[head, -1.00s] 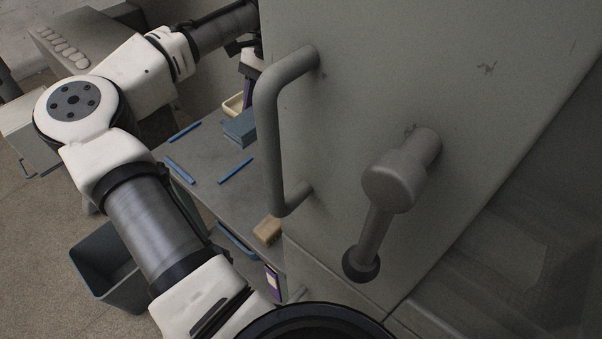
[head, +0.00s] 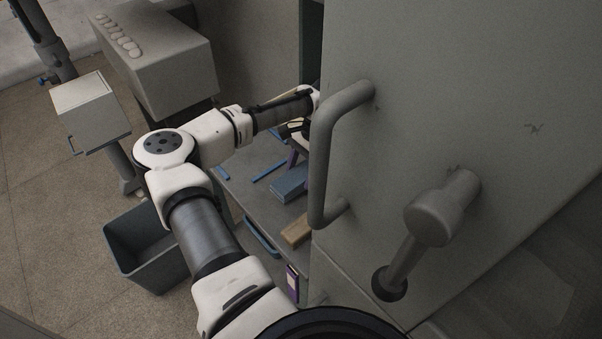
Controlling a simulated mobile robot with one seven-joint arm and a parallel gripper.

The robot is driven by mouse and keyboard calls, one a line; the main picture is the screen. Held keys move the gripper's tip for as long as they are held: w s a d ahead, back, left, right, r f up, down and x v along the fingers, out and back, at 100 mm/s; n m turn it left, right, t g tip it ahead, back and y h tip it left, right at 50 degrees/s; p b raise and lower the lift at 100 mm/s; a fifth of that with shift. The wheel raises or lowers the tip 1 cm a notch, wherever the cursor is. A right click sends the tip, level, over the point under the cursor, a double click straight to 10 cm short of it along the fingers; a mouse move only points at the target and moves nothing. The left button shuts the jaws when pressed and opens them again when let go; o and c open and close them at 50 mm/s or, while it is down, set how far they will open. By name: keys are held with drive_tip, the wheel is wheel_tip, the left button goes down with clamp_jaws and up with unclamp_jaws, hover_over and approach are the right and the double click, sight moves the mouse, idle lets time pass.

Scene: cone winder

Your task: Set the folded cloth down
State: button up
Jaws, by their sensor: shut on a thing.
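The folded cloth (head: 289,185) is a flat blue layered block in the head view, just left of the large grey panel, over the grey worktop (head: 262,208). My gripper (head: 293,159) is just above it, partly hidden by my arm and the panel edge. It is shut on the folded cloth, though the contact itself is hard to make out. I cannot tell whether the cloth's underside touches the worktop.
A grey panel with a bar handle (head: 322,160) and a lever (head: 405,250) fills the right side. Blue strips (head: 269,171) and a tan block (head: 296,232) lie on the worktop. A grey bin (head: 140,262) stands on the floor at left.

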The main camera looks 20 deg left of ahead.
drive_tip(key=shift+f, duration=0.95)
drive_tip(key=o, duration=1)
drive_tip(key=shift+f, duration=0.1)
drive_tip(key=shift+c, duration=0.2)
drive_tip(key=b+v, duration=0.2)
drive_tip(key=v, duration=1)
drive_tip(key=shift+b, duration=0.35)
